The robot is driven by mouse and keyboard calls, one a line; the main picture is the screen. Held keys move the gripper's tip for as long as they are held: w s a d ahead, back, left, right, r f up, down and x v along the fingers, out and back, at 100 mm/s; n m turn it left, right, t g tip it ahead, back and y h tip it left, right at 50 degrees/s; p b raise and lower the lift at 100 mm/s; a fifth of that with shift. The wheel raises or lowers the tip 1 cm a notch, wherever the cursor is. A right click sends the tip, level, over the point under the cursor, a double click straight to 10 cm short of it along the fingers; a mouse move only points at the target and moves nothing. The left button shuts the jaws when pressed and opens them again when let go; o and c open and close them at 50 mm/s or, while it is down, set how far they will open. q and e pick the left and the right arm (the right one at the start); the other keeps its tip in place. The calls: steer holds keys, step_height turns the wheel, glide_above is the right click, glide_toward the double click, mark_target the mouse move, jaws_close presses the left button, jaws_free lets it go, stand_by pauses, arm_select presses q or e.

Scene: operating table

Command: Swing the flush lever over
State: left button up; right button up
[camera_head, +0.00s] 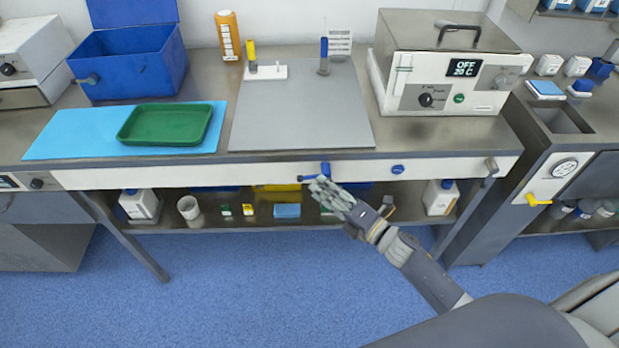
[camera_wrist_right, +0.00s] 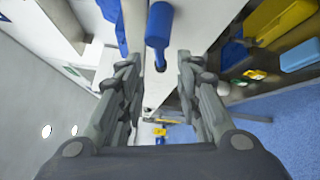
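A blue lever (camera_head: 325,169) sits on the white front panel of the table, close to my right gripper. In the right wrist view a blue lever handle (camera_wrist_right: 158,28) lies between and beyond my fingers, with its end near a hole in the white panel. My right gripper (camera_head: 322,186) reaches up from the lower right to just below the lever. In the right wrist view its fingers (camera_wrist_right: 158,72) are apart, with no contact on the lever that I can make out. My left gripper is not in view. No label marks the flush lever.
A blue knob (camera_head: 397,169) sits further right on the panel (camera_head: 440,169). A lower shelf holds bottles, a cup (camera_head: 189,209) and small boxes. Above stand a green tray (camera_head: 166,124), a grey mat (camera_head: 300,115) and a heater box (camera_head: 450,65). Blue floor (camera_head: 240,290) in front is clear.

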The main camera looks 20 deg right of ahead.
steer(key=x, duration=0.5)
steer(key=shift+p, duration=0.3)
jaws_close()
